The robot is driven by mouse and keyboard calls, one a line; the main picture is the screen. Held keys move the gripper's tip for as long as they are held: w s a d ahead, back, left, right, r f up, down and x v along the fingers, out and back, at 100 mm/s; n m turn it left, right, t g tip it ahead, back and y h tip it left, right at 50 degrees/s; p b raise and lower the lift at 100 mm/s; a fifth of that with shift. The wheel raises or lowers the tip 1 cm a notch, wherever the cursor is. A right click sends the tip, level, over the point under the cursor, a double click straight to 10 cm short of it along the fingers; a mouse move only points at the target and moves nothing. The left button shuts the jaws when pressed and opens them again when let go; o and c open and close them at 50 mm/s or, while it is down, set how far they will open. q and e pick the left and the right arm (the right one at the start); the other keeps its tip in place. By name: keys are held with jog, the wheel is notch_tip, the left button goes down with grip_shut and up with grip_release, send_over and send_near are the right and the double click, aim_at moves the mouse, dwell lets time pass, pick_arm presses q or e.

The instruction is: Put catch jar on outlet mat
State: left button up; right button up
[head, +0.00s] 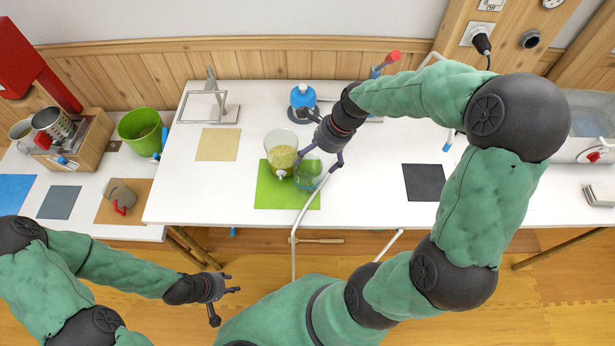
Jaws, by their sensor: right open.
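A clear glass jar with a bluish tint, which looks like the catch jar (307,178), is over the right part of the green mat (272,197); I cannot tell whether it touches the mat. My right gripper (319,163) is open, with its fingers spread at the jar's rim and partly covering it. A tapped jar of yellowish contents (281,154) stands just left, its white tap facing the near side over the green mat. No label shows which mat is the outlet mat. My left gripper (227,300) is open and empty, beyond the table's near edge.
On the white table lie a tan mat (217,145) and a dark mat (423,182). A blue-topped jar (303,100) stands behind. A metal stand (222,112) is at back left. A green bucket (140,130) and a kettle-like vessel (120,194) are on the left table.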

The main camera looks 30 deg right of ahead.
aim_at(309, 164)
jog(key=b+x, duration=0.2)
jog(key=x, duration=0.3)
jog(key=shift+d+b, duration=0.2)
jog(key=shift+b, duration=0.15)
grip_shut()
